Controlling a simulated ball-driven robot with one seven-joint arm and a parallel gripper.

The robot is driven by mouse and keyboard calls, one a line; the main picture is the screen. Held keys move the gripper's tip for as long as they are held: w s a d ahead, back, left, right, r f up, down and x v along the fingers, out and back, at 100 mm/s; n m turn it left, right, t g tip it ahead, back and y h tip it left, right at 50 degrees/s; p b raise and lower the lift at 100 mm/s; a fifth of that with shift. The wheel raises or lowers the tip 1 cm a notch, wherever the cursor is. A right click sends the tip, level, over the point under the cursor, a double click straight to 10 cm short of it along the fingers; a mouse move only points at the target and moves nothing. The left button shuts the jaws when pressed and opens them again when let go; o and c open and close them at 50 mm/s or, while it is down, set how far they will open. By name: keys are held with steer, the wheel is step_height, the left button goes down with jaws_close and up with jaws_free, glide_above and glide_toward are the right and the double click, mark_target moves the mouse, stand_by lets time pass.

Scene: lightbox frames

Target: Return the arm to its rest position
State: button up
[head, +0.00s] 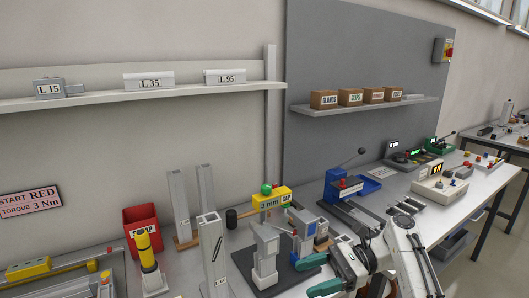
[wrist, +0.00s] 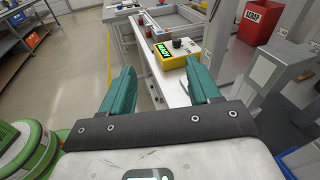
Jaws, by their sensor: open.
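My gripper (head: 306,277) is at the lower middle of the head view, beside a grey fixture (head: 266,248) on a dark base plate. Its two green fingers are spread apart with nothing between them. In the wrist view my gripper (wrist: 158,72) also shows open and empty, its teal fingers pointing away from the camera. My white and grey arm reaches in from the lower right of the head view.
The bench carries grey posts (head: 213,250), a red scrap bin (head: 142,228), a yellow gap block (head: 272,198) and a blue press (head: 340,186). Shelves (head: 150,97) run along the wall. The wrist view shows a yellow box (wrist: 176,53) beyond the fingers and open floor (wrist: 60,90) at left.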

steer(key=s+d+f+n+t+h, duration=0.2)
steer(key=s+f+n+h, duration=0.15)
steer(key=s+f, duration=0.7)
steer(key=s+d+f+n+t+h, duration=0.1)
steer(key=s+d+f+n+h, duration=0.2)
steer(key=s+f+h, duration=0.75)
steer(key=s+d+n+t+h, duration=0.1)
steer(key=s+d+n, duration=0.2)
steer(key=s, duration=0.6)
steer(key=s+d+n+h, duration=0.1)
steer(key=s+d+n, duration=0.3)
steer(key=s+d, duration=0.4)
steer(key=shift+s+d+f+t, duration=0.3)
steer(key=shift+s+t, duration=0.1)
steer(key=shift+s, duration=0.05)
